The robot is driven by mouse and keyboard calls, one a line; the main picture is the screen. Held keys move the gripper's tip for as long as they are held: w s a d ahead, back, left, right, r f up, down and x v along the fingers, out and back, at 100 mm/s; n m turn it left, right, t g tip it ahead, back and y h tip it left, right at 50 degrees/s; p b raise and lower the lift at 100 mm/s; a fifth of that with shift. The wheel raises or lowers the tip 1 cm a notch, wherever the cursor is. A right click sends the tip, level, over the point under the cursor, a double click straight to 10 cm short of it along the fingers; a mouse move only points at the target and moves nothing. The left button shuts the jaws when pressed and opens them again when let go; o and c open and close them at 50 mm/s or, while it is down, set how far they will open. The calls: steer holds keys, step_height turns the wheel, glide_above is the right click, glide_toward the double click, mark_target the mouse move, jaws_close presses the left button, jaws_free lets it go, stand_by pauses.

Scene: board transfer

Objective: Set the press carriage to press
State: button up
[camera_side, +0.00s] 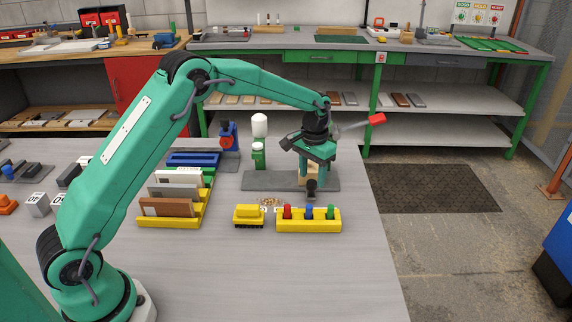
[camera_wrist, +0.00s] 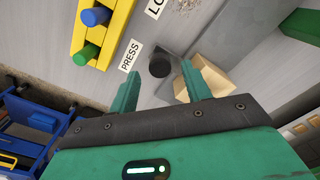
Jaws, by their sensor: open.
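The press stands on a grey base plate (camera_side: 262,181) in the side view, partly hidden by my gripper (camera_side: 313,170). A dark round knob (camera_wrist: 160,66) shows in the wrist view, close to the PRESS label (camera_wrist: 131,55). It also shows in the side view (camera_side: 311,188), just below my fingers. A tan block (camera_wrist: 210,80) is beside the knob. A second label, cut off, reads "LO" (camera_wrist: 155,8). My gripper (camera_wrist: 160,70) is open, its fingertips pointing down either side of the knob in the picture. I cannot tell whether they touch it.
A yellow holder (camera_side: 295,226) with red, blue and green pegs stands in front of the press. A lever with a red handle (camera_side: 377,119) sticks out at right. A yellow brush-like block (camera_side: 248,215), a white-topped bottle (camera_side: 259,126) and a yellow rack (camera_side: 172,221) stand left.

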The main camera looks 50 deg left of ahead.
steer(key=shift+r, duration=2.9)
steer(key=shift+n, duration=0.3)
steer(key=n, duration=1.1)
steer(key=shift+f, duration=0.2)
steer(key=shift+f, duration=3.75)
jaws_close()
